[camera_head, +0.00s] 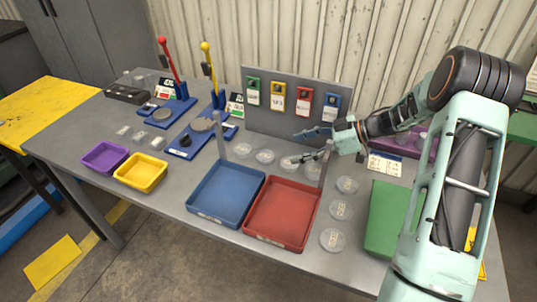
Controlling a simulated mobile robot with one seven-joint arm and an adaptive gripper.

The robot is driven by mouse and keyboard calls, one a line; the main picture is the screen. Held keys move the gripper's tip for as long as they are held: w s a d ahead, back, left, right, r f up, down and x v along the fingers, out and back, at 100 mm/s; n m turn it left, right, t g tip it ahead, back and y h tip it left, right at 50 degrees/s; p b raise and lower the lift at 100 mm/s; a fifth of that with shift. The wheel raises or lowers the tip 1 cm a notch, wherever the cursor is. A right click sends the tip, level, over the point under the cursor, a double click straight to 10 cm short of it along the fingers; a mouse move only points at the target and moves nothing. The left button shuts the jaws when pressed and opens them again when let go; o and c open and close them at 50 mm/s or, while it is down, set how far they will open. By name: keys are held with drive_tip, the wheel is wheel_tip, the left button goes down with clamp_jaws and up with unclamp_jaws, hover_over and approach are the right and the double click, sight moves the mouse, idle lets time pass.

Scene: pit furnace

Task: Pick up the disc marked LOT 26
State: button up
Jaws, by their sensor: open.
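Several clear round discs with pale labels lie on the grey table. A row runs behind the trays, with a left disc (242,149), a second disc (265,156) and a third disc (289,163). Another group lies right of the red tray, with an upper disc (347,185), a middle disc (340,209) and a front disc (332,239). The labels are too small to read, so I cannot tell which is LOT 26. My gripper (299,146) is open and empty, its fingers pointing left above the right end of the back row, partly hiding that area.
A blue tray (226,217) and a red tray (283,242) stand in front. A grey panel (290,122) with coloured tags rises behind. Purple (105,172) and yellow (141,187) bins and lever presses (176,103) are left. A green block (381,235) is right.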

sight(267, 155)
drive_tip(key=x, duration=0.4)
drive_tip(key=shift+s, duration=0.1)
drive_tip(key=shift+x, duration=2.8)
drive_tip(key=shift+d, duration=0.1)
drive_tip(key=shift+w, duration=0.2)
drive_tip(key=c, duration=1.6)
